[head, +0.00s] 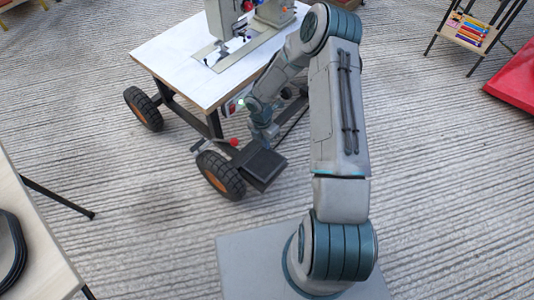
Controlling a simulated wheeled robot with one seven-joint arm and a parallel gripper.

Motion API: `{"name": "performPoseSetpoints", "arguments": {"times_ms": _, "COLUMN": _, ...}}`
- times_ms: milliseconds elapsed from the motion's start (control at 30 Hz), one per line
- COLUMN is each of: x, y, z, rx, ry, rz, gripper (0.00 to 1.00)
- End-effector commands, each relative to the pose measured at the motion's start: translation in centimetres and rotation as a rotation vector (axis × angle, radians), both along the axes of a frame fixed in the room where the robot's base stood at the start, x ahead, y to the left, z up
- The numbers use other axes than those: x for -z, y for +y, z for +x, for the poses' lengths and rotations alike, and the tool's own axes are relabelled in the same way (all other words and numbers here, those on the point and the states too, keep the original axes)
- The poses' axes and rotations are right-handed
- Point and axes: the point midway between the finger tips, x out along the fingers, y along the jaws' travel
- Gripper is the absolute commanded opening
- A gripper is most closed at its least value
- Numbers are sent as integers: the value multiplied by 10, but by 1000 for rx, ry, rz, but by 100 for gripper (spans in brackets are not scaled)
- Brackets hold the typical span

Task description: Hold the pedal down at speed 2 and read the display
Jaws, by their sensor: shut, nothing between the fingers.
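The black pedal (264,167) is low at the front of the wheeled sewing table, beside the near wheel. My gripper (266,143) points down at the pedal's back edge and is shut with nothing in it. The picture is too small to tell whether it touches or presses the pedal. A sewing machine (222,18) stands on the white tabletop (170,55), cut off by the top edge. A small panel with green and red (238,104) shows under the table edge, partly behind my arm. I cannot read any display or speed setting.
A red-knobbed lever (234,142) sticks out left of the pedal, above the near wheel (220,175). A pale table (40,250) is at the lower left, with a thin black leg reaching out. A red mat (515,75) lies at right. The ribbed floor between is clear.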

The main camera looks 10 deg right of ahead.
Motion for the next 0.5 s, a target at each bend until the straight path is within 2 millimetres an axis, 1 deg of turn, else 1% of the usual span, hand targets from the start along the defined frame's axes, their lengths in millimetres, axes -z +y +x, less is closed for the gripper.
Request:
{"name": "performPoseSetpoints", "arguments": {"times_ms": 33, "x": 11, "y": 0, "z": -2, "rx": -1, "ry": 2, "rz": 0, "gripper": 0}}
{"name": "performPoseSetpoints", "arguments": {"times_ms": 167, "x": 37, "y": -2, "z": -4, "rx": 0, "ry": 3, "rz": 0, "gripper": 0}}
{"name": "performPoseSetpoints", "arguments": {"times_ms": 300, "x": 68, "y": -5, "z": -8, "rx": 0, "ry": 4, "rz": 0, "gripper": 0}}
{"name": "performPoseSetpoints", "arguments": {"times_ms": 500, "x": 106, "y": -8, "z": -12, "rx": 1, "ry": 3, "rz": 0, "gripper": 0}}
